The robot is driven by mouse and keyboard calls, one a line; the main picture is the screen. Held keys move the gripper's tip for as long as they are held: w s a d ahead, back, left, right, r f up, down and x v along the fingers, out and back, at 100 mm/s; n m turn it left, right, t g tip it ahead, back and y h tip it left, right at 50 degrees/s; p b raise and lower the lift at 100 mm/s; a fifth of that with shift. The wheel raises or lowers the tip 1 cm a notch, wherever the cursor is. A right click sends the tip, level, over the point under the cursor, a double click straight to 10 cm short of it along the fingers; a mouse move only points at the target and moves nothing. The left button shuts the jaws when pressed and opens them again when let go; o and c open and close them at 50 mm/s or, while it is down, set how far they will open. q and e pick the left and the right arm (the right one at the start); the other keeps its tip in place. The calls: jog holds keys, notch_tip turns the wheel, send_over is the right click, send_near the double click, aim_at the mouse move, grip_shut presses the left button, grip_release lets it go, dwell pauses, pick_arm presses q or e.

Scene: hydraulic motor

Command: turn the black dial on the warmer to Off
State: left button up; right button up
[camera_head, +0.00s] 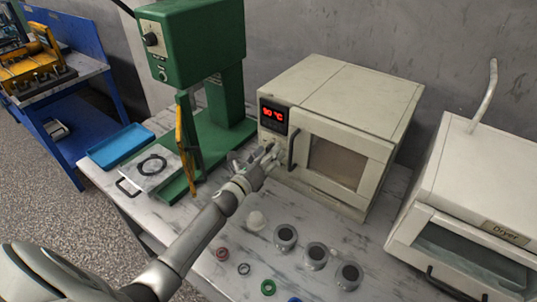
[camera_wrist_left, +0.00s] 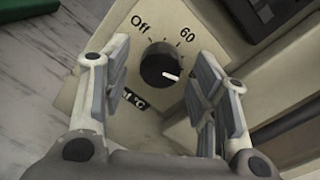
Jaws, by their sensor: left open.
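The warmer (camera_head: 345,95) is a cream box with a red digital display (camera_head: 273,116) at its front left. The black dial (camera_wrist_left: 160,65) shows in the left wrist view on the warmer's front panel, with its white mark pointing right, below the "60" label and away from "Off" at the upper left. My left gripper (camera_wrist_left: 158,90) is open, with one finger on each side of the dial in that view; I cannot tell whether they touch it. In the head view the left gripper (camera_head: 262,160) is at the warmer's lower left front and hides the dial. My right gripper is not in view.
The warmer's dark door handle (camera_head: 292,150) is just right of the gripper. A green press (camera_head: 215,90) stands to the left and a white dryer (camera_head: 480,190) to the right. Several metal cups and coloured rings lie on the marble table in front.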

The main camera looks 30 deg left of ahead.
pick_arm(q)
jog(key=c, duration=1)
